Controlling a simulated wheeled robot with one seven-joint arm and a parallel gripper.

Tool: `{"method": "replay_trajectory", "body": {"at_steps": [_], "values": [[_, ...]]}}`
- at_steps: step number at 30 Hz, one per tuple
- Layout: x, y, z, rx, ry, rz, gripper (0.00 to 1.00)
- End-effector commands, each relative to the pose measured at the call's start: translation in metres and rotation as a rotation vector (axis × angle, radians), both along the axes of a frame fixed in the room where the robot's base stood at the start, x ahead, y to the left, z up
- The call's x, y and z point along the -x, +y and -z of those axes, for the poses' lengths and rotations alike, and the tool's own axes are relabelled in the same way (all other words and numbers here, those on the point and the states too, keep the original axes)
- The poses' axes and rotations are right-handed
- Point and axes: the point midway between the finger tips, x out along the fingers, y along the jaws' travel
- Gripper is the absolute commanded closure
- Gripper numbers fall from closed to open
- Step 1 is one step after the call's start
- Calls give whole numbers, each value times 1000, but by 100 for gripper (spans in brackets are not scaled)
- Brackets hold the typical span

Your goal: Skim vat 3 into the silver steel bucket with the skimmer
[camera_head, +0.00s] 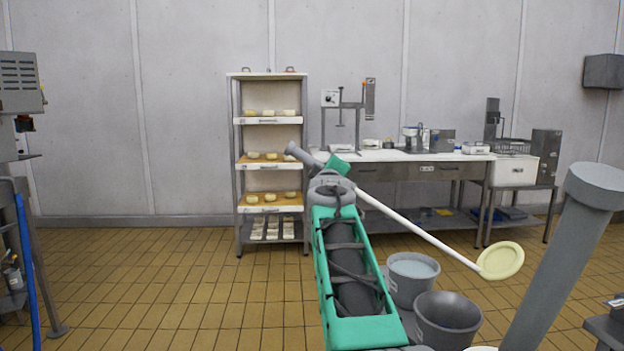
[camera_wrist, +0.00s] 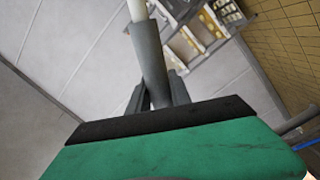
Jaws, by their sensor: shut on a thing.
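My gripper (camera_wrist: 158,92) is shut on the grey handle of the skimmer (camera_wrist: 152,60). In the head view my gripper (camera_head: 330,170) is raised at the end of my green arm, in front of the shelf and bench. The skimmer's long white pole slopes down to the right. Its pale yellow disc (camera_head: 501,261) hangs in the air right of the buckets, over the floor in the picture. A grey bucket (camera_head: 447,325) with a dark, empty-looking inside stands at lower right. I cannot tell whether it is the silver steel one. No copper vat is in view.
Another bucket (camera_head: 409,288) holds pale liquid, just behind the grey one. A shelf rack (camera_head: 240,190) with cheeses stands at the back wall, beside a steel workbench (camera_head: 400,173) with equipment. Machinery (camera_head: 20,85) stands at the left edge. The tiled floor (camera_head: 170,280) left of my arm is clear.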

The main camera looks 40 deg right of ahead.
Motion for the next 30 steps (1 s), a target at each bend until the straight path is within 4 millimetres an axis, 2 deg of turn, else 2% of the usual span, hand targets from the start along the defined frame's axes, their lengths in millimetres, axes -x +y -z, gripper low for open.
{"method": "replay_trajectory", "body": {"at_steps": [1,3,30], "values": [[6,-7,-16,-12,-13,5,100],[11,-14,-28,-36,-30,5,100],[82,-109,-170,-342,-251,5,100]]}}
